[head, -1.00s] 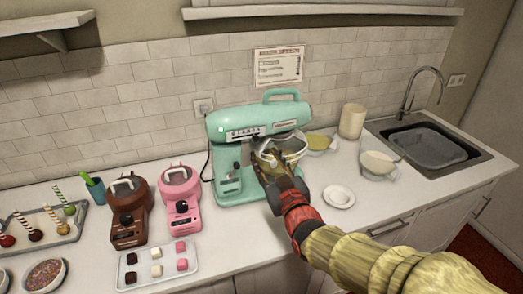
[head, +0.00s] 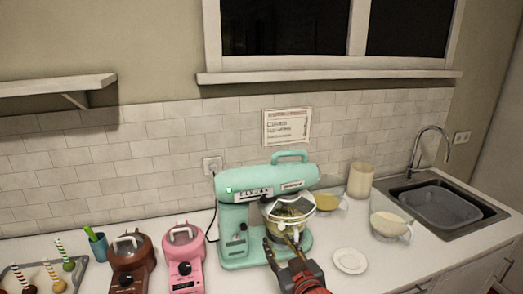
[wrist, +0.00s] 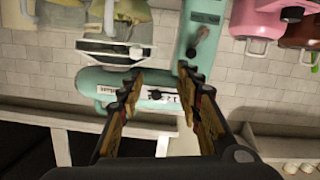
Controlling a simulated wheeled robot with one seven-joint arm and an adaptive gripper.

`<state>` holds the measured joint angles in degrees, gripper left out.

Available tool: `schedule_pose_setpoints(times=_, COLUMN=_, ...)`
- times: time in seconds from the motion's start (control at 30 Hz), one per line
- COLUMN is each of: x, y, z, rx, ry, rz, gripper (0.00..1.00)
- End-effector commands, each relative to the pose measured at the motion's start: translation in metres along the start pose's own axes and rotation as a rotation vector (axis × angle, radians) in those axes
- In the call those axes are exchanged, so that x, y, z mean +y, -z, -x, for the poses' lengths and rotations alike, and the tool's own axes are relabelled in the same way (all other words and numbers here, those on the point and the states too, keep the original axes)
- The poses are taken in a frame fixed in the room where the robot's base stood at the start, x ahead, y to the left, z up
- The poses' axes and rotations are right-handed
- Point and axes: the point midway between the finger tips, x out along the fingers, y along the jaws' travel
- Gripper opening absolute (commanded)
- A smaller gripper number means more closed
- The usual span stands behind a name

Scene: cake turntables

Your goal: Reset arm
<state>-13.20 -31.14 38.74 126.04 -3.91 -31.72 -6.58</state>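My gripper (head: 281,245) is low in the head view, in front of the teal stand mixer (head: 232,218). In the wrist view its two fingers (wrist: 160,88) are spread apart with nothing held between them. The mixer's glass bowl (head: 290,222) sits under the mixer head, with a yellowish content. The gripper overlaps the bowl's lower front in the head view; I cannot tell whether they touch. The mixer also shows upside down in the wrist view (wrist: 105,88), beyond the fingers. Most of my arm is below the head picture.
A pink machine (head: 183,260) and a brown machine (head: 128,268) stand left of the mixer. To the right are a small white plate (head: 350,261), a bowl of cream-coloured content (head: 388,224), a yellow-filled bowl (head: 326,201), a beige canister (head: 360,180) and the sink (head: 440,203).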

Motion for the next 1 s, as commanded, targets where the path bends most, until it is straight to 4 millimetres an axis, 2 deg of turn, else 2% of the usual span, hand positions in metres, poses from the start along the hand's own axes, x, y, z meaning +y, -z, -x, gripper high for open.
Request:
schedule_pose_setpoints(times=0.03, x=-0.003, y=-0.025, z=0.003, rx=-0.09, ry=0.009, rz=-0.011, gripper=0.35)
schedule_pose_setpoints(times=0.1, x=-0.005, y=-0.054, z=0.014, rx=-0.218, ry=0.019, rz=-0.029, gripper=0.35)
schedule_pose_setpoints(times=0.2, x=-0.005, y=-0.084, z=0.038, rx=-0.384, ry=0.023, rz=-0.057, gripper=0.35)
schedule_pose_setpoints(times=0.3, x=-0.002, y=-0.107, z=0.07, rx=-0.541, ry=0.018, rz=-0.09, gripper=0.35)
schedule_pose_setpoints(times=0.43, x=0.005, y=-0.124, z=0.122, rx=-0.722, ry=0.002, rz=-0.137, gripper=0.35)
schedule_pose_setpoints(times=0.63, x=0.014, y=-0.129, z=0.207, rx=-0.931, ry=-0.033, rz=-0.218, gripper=0.35)
schedule_pose_setpoints(times=0.8, x=0.024, y=-0.114, z=0.264, rx=-0.993, ry=-0.074, rz=-0.279, gripper=0.35)
schedule_pose_setpoints(times=1.0, x=0.043, y=-0.08, z=0.279, rx=-0.889, ry=-0.135, rz=-0.311, gripper=0.35)
